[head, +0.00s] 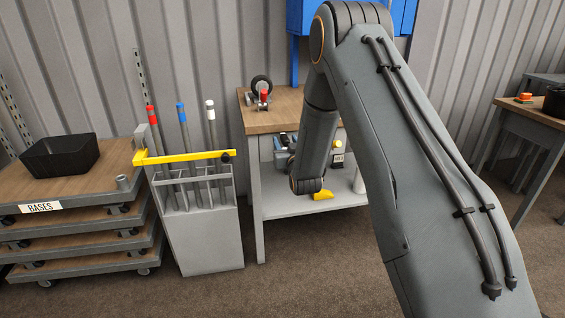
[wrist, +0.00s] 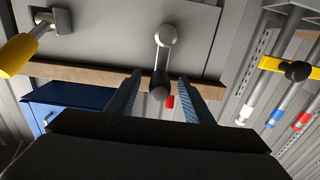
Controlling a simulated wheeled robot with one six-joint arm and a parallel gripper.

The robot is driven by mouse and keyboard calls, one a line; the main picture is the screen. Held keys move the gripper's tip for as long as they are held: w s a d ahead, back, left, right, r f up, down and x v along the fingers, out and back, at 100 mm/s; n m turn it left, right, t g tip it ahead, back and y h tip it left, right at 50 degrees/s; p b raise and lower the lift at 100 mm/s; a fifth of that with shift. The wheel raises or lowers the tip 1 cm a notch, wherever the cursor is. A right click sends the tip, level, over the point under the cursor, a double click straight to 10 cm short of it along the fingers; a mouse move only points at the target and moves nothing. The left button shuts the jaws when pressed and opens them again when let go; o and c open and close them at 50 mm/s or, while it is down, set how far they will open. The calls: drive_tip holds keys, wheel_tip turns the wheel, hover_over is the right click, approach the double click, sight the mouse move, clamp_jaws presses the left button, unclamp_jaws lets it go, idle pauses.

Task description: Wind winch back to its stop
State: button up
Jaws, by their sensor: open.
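The winch crank shows in the wrist view as a pale metal arm (wrist: 163,54) with a round hub (wrist: 167,34) and a black knob (wrist: 159,86). It is in front of a grey panel (wrist: 110,40). My gripper (wrist: 159,80) is open, with one blue-grey finger on each side of the knob. Gaps show between the knob and both fingers, and nothing is gripped. I cannot tell how deep the knob sits between them. In the head view my arm hides the crank and most of the gripper at the bench front.
A yellow handle (wrist: 17,54) on a bracket is left of the crank in the wrist view. The workbench (head: 282,117) carries a small wheeled item (head: 261,94). A grey rack (head: 204,232) with coloured poles and a yellow bar (head: 185,157) stands left, beside stacked dollies (head: 90,232).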

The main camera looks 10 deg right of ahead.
drive_tip(key=s+p, duration=0.1)
drive_tip(key=s, duration=0.2)
drive_tip(key=s+p, duration=0.2)
drive_tip(key=s, duration=0.1)
drive_tip(key=shift+s+r, duration=0.2)
drive_tip(key=shift+s, duration=0.1)
drive_tip(key=s+r+g+p, duration=0.3)
drive_tip(key=s+g, duration=0.3)
drive_tip(key=s, duration=0.9)
drive_tip(key=s+a+r+g+p, duration=0.1)
drive_tip(key=s+r+g+p, duration=0.2)
drive_tip(key=s, duration=1.2)
drive_tip(key=s+r+g+p, duration=0.3)
drive_tip(key=s+r+g, duration=0.3)
drive_tip(key=s, duration=0.9)
drive_tip(key=g, duration=0.3)
drive_tip(key=shift+s+a, duration=0.2)
drive_tip(key=shift+s, duration=0.15)
drive_tip(key=shift+d+r, duration=0.1)
